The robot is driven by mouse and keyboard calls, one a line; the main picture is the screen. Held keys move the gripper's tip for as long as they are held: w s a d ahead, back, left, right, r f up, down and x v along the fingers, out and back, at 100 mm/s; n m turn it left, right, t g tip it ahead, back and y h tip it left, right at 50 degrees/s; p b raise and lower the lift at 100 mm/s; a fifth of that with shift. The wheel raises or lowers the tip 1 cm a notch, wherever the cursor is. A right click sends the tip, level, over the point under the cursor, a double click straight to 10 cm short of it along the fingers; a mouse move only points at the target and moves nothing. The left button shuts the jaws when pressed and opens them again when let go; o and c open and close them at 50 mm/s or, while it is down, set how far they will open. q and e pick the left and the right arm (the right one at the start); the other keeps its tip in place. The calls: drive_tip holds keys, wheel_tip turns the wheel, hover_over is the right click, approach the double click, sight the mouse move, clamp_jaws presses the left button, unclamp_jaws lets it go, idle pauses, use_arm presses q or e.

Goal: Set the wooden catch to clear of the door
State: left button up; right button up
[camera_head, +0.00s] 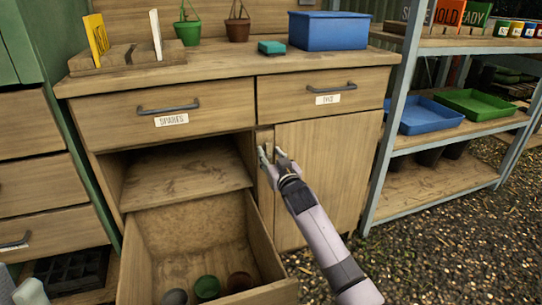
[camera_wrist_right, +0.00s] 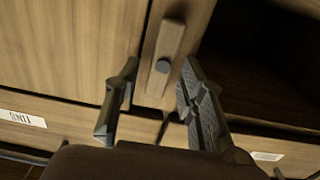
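The wooden catch (camera_wrist_right: 169,52) is a small bar with a dark round pivot, on the narrow post between the cabinet door and the open bay. In the right wrist view it lies lengthwise along the post, beside the door (camera_wrist_right: 70,45) and apparently not across it. In the head view my right gripper largely hides the catch; the door (camera_head: 328,175) looks closed. My right gripper (camera_head: 270,155) is at the post. In the wrist view its fingers (camera_wrist_right: 158,108) are apart with nothing between them, near the catch's end. A pale part at the head view's lower left may be my left gripper (camera_head: 30,292).
An open lower drawer (camera_head: 265,240) with several pots juts out left of my right arm. Above are two shut drawers with handles (camera_head: 168,107). The worktop (camera_head: 220,62) holds a blue bin (camera_head: 328,32). A metal shelf (camera_head: 395,120) stands right; gravel floor (camera_head: 440,245) is clear.

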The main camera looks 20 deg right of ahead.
drive_tip(key=shift+s, duration=0.1)
drive_tip(key=s, duration=1.1)
drive_tip(key=shift+s+d, duration=0.2)
drive_tip(key=shift+s, duration=0.2)
